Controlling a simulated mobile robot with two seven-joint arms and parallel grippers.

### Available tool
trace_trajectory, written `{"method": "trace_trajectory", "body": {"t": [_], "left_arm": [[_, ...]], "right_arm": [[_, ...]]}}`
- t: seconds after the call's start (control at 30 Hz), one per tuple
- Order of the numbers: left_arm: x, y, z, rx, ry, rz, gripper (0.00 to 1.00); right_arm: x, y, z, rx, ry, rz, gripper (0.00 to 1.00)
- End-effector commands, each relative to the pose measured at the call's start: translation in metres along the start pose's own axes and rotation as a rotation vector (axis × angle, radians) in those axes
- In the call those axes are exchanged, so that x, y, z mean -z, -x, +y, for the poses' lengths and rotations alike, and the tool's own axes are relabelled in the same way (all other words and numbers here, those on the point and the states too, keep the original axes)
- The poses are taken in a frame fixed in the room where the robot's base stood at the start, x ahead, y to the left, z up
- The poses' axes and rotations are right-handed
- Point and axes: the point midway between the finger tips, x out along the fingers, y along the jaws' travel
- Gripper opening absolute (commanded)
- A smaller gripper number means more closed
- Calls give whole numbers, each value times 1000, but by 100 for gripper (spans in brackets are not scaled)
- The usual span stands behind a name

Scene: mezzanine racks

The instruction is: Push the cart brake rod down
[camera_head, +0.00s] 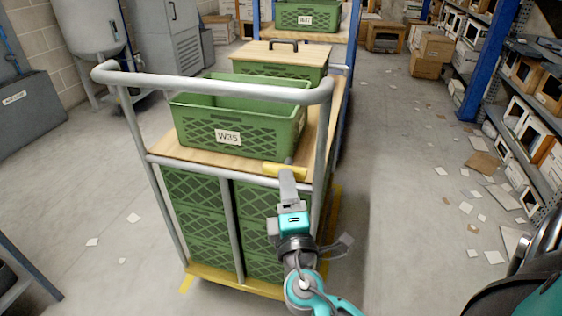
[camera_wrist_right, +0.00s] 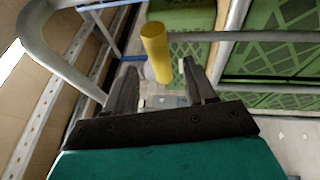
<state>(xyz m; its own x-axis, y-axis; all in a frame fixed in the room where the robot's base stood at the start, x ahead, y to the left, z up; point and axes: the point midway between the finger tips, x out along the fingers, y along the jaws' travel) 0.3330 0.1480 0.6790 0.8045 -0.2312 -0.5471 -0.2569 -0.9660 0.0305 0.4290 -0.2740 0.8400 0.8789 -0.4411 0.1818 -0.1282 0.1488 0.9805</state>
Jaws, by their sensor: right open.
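The cart (camera_head: 216,86) has a grey tube frame with a wooden deck and stands in front of me in the head view. A yellow rod (camera_head: 283,169), which looks like the brake rod, sticks out near the cart's right upright, just below the deck edge. My right gripper (camera_head: 289,179) is at the rod, its fingers partly overlapping it in this view. In the right wrist view the gripper (camera_wrist_right: 157,72) is open, and the yellow rod (camera_wrist_right: 156,50) shows between and beyond the fingertips. I cannot tell whether they touch. My left gripper is not in view.
A green crate labelled W35 (camera_head: 238,126) stands on the deck, with more green crates (camera_head: 197,205) below. Behind is a lidded green crate (camera_head: 283,60). Shelving (camera_head: 508,88) lines the right side. The floor between is open, with scattered paper.

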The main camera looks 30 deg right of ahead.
Motion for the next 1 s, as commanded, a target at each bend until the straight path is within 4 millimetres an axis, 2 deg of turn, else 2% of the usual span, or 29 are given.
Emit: {"method": "trace_trajectory", "body": {"t": [0.03,0.2,0.4,0.77,1.0], "left_arm": [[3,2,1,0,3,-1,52],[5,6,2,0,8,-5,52],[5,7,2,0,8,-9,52],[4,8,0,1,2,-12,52],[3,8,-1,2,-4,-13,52]], "right_arm": [[0,-13,3,-3,1,-2,55],[0,-44,2,-1,1,0,55],[0,-66,0,1,1,1,55],[0,-72,-1,2,1,1,55],[0,-72,-1,2,1,1,34]]}}
